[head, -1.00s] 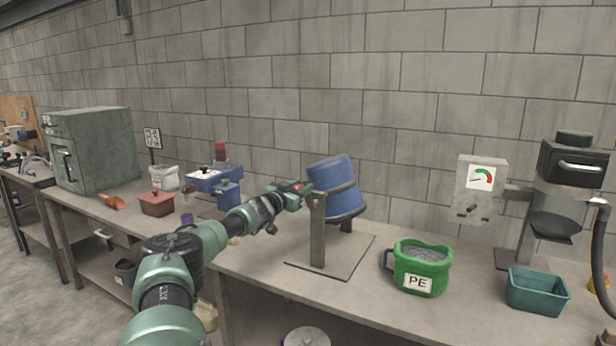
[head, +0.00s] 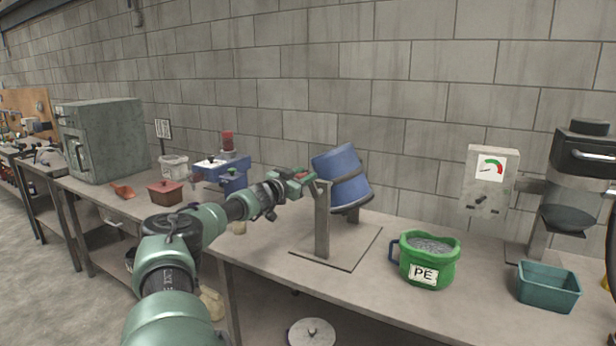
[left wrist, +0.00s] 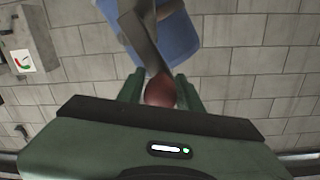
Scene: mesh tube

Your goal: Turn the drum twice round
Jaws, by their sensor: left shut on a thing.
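The blue drum (head: 341,176) hangs tilted in a grey stand (head: 322,222) on the bench, with a dark band around it. My left gripper (head: 308,177) reaches in from the left to the near side of the stand, beside the drum. In the left wrist view the gripper (left wrist: 160,92) is shut on a dark red knob (left wrist: 160,91), the handle at the end of a grey crank arm (left wrist: 139,33). The drum (left wrist: 176,35) shows behind that arm. The knob is mostly hidden by my gripper in the head view. My right gripper is not in view.
A green bucket (head: 430,268) labelled PE, holding grey material, stands right of the stand. A teal tray (head: 548,288) and a machine with a gauge panel (head: 490,180) are further right. A blue device (head: 222,172) and red-brown box (head: 165,193) stand left.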

